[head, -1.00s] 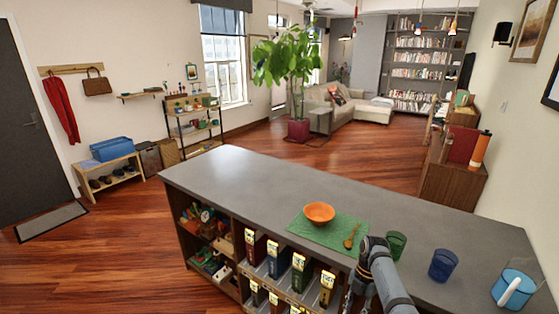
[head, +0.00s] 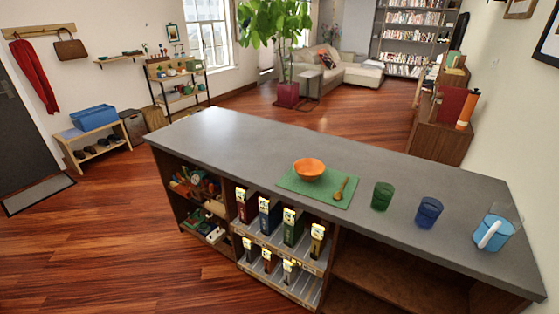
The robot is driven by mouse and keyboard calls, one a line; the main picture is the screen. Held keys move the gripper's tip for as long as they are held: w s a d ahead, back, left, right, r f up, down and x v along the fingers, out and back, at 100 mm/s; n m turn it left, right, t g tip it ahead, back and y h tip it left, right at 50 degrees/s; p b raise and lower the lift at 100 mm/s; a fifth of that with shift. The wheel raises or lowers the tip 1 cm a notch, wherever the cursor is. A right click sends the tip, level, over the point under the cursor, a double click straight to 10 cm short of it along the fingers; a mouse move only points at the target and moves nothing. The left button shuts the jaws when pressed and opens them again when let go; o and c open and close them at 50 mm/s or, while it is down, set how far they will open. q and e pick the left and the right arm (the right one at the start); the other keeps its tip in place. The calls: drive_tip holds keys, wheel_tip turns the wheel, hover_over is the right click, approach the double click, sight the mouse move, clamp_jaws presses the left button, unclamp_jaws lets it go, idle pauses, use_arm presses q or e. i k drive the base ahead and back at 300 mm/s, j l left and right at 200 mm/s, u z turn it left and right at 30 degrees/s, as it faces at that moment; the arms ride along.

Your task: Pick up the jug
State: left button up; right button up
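The jug (head: 492,234) stands upright near the right end of the grey counter (head: 240,145). It looks light blue in its lower part, with a clear upper part and a white handle on its front left side. Neither of my grippers shows in the head view, and nothing hides the jug.
A blue glass (head: 429,211) and a green glass (head: 382,196) stand left of the jug. An orange bowl (head: 309,169) and a wooden spoon (head: 341,188) lie on a green mat (head: 290,184). The counter's left part is bare. A wall rises on the right.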

sight(501, 221)
drive_tip(key=z, duration=1.75)
